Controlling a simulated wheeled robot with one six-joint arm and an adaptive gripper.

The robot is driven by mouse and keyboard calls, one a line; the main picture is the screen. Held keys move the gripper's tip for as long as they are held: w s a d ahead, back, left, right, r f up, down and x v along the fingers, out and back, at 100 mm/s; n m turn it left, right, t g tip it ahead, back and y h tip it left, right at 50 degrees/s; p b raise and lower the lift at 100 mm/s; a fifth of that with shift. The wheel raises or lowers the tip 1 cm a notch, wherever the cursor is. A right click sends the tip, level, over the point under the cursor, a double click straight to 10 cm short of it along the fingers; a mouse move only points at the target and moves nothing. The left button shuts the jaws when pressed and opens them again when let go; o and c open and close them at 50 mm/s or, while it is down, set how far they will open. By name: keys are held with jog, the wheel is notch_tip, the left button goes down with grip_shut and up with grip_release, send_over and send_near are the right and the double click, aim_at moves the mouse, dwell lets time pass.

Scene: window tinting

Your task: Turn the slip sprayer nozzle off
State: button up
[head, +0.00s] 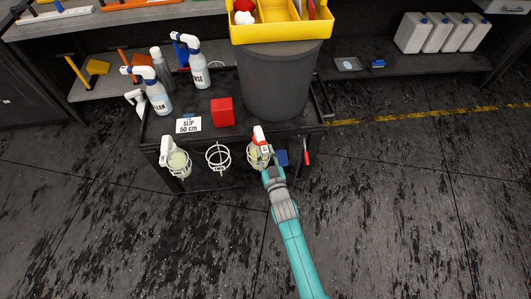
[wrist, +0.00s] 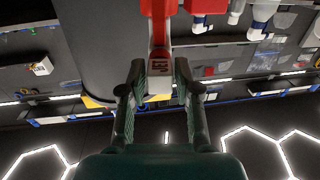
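A sprayer with a red and white head (head: 260,137) sits in the right wire ring on the cart's front. My gripper (head: 268,169) is right at it and partly covers its bottle. In the wrist view, the red nozzle (wrist: 160,60) stands between the two fingers of my gripper (wrist: 160,92). The fingers are apart, with what looks like a narrow gap on each side of it. Small marking shows on the nozzle's end, too small to read. I cannot see a slip label on this sprayer.
The dark cart (head: 160,143) carries a grey bin (head: 277,85), a red block (head: 222,112), a "SLIP 50 cm" card (head: 188,125) and blue-white spray bottles. Floor in front is clear.

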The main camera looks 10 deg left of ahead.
jog(key=shift+o, duration=0.6)
jog(key=v, duration=1.2)
jog(key=shift+s, duration=0.1)
jog(key=s+d+r+m+h, duration=0.1)
jog(key=s+d+h, duration=0.1)
jog(key=s+d, duration=0.75)
jog(key=s+d+r+m+h, duration=0.15)
jog(key=s+d, duration=0.45)
jog(key=s, duration=0.6)
jog(key=s+d+r+m+h, duration=0.1)
jog(key=s+d+r+h, duration=0.1)
jog(key=s+r, duration=0.4)
jog(key=s+d+r+m+g+h, duration=0.1)
jog(key=s+d+r+h, duration=0.1)
jog(key=s+r, duration=0.5)
jog(key=s+d, duration=0.1)
jog(key=s, duration=0.2)
jog(key=shift+d+g, duration=0.3)
jog(key=shift+d, duration=0.1)
jog(key=shift+s+m, duration=0.1)
jog(key=shift+m, duration=0.15)
